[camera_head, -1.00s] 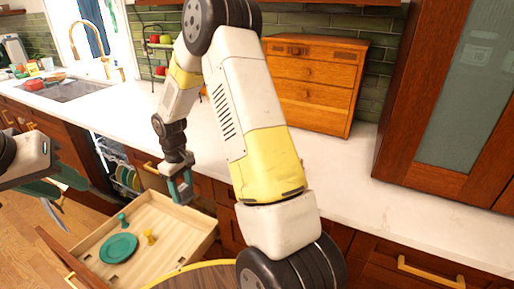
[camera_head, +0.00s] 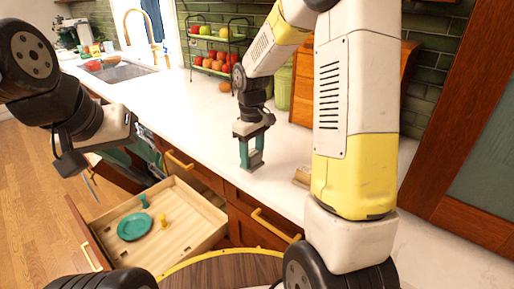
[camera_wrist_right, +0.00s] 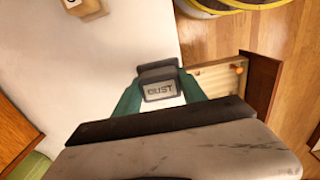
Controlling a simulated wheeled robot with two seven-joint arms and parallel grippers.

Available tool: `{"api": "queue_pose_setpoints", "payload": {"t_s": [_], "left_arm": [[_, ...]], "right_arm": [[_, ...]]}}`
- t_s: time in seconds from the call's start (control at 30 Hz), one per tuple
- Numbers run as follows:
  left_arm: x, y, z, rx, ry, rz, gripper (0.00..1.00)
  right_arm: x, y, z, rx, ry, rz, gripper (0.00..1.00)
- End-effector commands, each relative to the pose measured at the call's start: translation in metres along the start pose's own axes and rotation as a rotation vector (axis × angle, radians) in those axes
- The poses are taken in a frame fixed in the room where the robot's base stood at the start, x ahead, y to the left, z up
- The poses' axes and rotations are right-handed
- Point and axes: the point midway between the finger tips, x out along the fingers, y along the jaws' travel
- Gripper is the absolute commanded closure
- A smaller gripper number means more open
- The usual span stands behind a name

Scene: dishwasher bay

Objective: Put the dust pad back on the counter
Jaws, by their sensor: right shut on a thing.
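The dust pad is a small grey block lettered "DUST" in the right wrist view (camera_wrist_right: 160,84). It sits between the two green fingers of my right gripper (camera_wrist_right: 160,92), which is shut on it. In the head view, my right gripper (camera_head: 252,162) points down at the counter (camera_head: 200,118), near its front edge, with the dust pad (camera_head: 256,157) mostly hidden between the fingers. I cannot tell whether the pad touches the counter. My left gripper (camera_head: 104,172) is at the left, beside the open drawer, and its finger opening is unclear.
An open wooden drawer (camera_head: 190,225) holds a teal plate (camera_head: 134,227), a teal piece (camera_head: 143,201) and a yellow piece (camera_head: 163,221). A small wooden block (camera_head: 301,178) lies on the counter right of my right gripper. A fruit rack (camera_head: 214,60) stands behind.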

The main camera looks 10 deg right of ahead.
Motion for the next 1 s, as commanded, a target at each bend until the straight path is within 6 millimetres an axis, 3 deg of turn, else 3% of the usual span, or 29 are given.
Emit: {"api": "queue_pose_setpoints", "payload": {"t_s": [0.1, 0.2, 0.53, 0.73, 1.0], "left_arm": [[0.000, 0.000, 0.000, 0.000, 0.000, 0.000, 0.64], [0.000, 0.000, 0.000, 0.000, 0.000, 0.000, 0.64], [0.000, 0.000, 0.000, 0.000, 0.000, 0.000, 0.64], [0.000, 0.000, 0.000, 0.000, 0.000, 0.000, 0.64], [0.000, 0.000, 0.000, 0.000, 0.000, 0.000, 0.64]], "right_arm": [[0.004, 0.030, -0.004, 0.004, -0.001, -0.001, 0.95], [0.005, 0.046, -0.006, 0.003, 0.000, -0.001, 0.95], [0.009, 0.072, -0.009, 0.001, -0.002, -0.001, 0.95], [0.041, 0.070, -0.009, -0.001, -0.002, -0.001, 0.95], [0.042, 0.070, -0.009, -0.001, 0.000, 0.000, 0.95]]}}
